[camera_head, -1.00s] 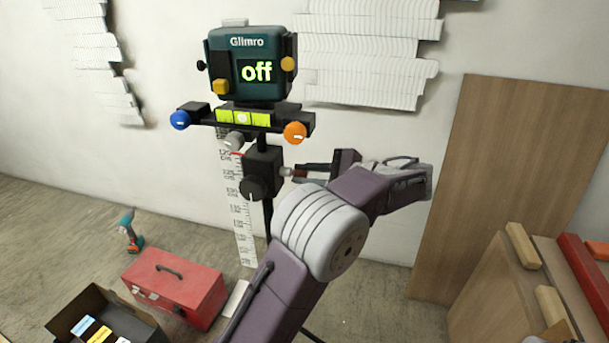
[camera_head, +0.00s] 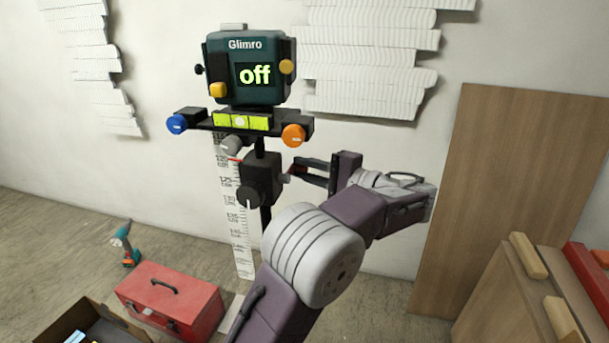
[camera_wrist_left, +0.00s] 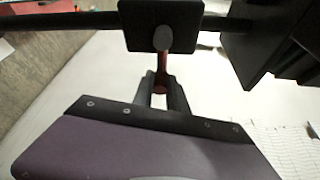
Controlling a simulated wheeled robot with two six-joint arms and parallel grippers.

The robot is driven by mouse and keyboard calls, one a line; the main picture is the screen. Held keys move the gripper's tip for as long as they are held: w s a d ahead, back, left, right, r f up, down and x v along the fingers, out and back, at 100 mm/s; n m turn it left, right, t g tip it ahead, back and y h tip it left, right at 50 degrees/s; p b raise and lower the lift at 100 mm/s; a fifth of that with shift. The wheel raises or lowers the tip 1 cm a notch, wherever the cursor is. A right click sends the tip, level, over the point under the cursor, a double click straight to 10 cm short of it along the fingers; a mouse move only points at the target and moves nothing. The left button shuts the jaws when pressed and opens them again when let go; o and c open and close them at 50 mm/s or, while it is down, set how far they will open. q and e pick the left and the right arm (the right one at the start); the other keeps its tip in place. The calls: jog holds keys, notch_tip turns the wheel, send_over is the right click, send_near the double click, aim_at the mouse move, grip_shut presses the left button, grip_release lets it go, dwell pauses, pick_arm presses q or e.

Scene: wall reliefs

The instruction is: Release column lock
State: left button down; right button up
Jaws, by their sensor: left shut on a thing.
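The laser level (camera_head: 250,72), marked Glimro with "off" on its screen, stands on a black column (camera_head: 266,220). A black clamp block (camera_head: 263,174) sits on the column below the level, with a black round knob (camera_head: 248,196) at its front. My left gripper (camera_head: 292,172) reaches in from the right at the clamp's right side. In the left wrist view, its fingers (camera_wrist_left: 161,90) are shut on a red lock lever (camera_wrist_left: 162,72) that runs from a grey pivot (camera_wrist_left: 162,38) on the black block. The gripped end is partly hidden between the fingers.
Blue (camera_head: 177,124) and orange (camera_head: 294,135) knobs flank the bubble vial (camera_head: 240,121). A measuring scale (camera_head: 232,215) stands behind the column. A red toolbox (camera_head: 170,303), a drill (camera_head: 124,245) and an open box (camera_head: 85,325) are on the floor. A wooden board (camera_head: 505,200) leans at right.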

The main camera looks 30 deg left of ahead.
pick_arm(q)
jog(key=shift+r, duration=0.1)
dwell(0.4)
jog(key=c, duration=1.3)
grip_release()
jog(key=d+p, duration=0.1)
jog(key=d, duration=0.2)
jog(key=s+d+p, duration=0.1)
jog(key=d, duration=0.2)
jog(key=d+p, duration=0.1)
jog(key=d, duration=0.2)
jog(key=shift+s+r, duration=0.15)
jog(key=shift+r, duration=0.15)
